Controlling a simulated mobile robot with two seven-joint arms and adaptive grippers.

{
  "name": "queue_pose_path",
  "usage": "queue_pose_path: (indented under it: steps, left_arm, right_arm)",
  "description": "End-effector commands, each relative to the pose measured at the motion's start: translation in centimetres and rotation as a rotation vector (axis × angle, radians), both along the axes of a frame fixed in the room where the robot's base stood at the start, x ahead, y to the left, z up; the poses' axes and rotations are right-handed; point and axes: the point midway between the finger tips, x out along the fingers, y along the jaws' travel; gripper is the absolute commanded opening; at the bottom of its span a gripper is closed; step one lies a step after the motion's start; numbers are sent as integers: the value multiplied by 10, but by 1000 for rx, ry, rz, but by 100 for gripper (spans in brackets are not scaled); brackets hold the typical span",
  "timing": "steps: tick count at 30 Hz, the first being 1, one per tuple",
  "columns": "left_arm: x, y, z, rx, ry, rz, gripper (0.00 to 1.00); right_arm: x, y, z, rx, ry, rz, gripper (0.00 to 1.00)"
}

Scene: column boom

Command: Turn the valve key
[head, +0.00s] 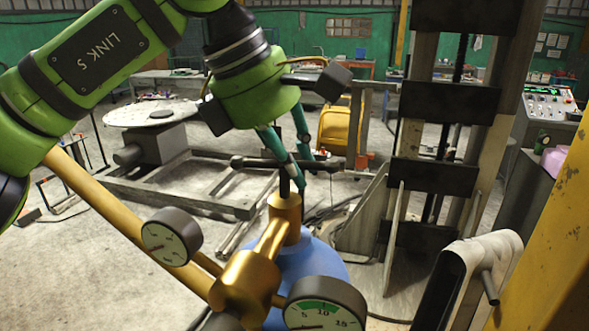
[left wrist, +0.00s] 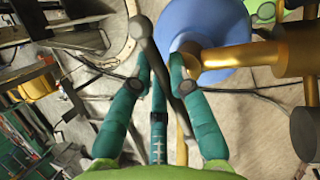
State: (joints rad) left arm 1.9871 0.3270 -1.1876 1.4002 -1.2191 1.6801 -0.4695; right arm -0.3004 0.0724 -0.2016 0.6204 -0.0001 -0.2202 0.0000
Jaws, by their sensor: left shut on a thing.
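The valve key (head: 284,181) is a dark T-shaped bar on a thin upright stem. It stands on top of the brass valve (head: 285,207), above a blue cylinder (head: 325,262). My left gripper (head: 303,172) reaches down from above with teal fingers, shut on the key's crossbar. In the left wrist view the grey crossbar (left wrist: 153,52) runs between the fingers, with a rounded knob at one end. The brass valve (left wrist: 225,57) and the blue cylinder (left wrist: 203,22) lie beyond the fingertips. My right gripper is not in view.
Brass pipework with one round gauge (head: 172,237) and another gauge (head: 325,304) stands close in front. A tall dark column frame (head: 445,104) rises at the right. A low grey metal frame (head: 190,196) lies behind at the left. Open floor shows at the lower left.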

Motion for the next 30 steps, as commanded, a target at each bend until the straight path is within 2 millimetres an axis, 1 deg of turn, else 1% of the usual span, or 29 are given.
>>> queue_pose_path:
  steps: [1, 3, 12, 21, 30]
  left_arm:
    - [0, 0, -5, 6, -1, 39, 0]
    - [1, 0, -6, 6, 0, 103, 0]
    - [4, 2, -5, 6, 0, 388, 0]
    - [7, 4, -4, 8, 2, 674, 0]
    - [10, 7, -4, 8, 2, 958, 0]
  right_arm:
    - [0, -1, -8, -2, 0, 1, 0]
    - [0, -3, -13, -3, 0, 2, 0]
    - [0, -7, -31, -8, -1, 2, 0]
    - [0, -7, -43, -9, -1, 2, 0]
    - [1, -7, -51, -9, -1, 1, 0]
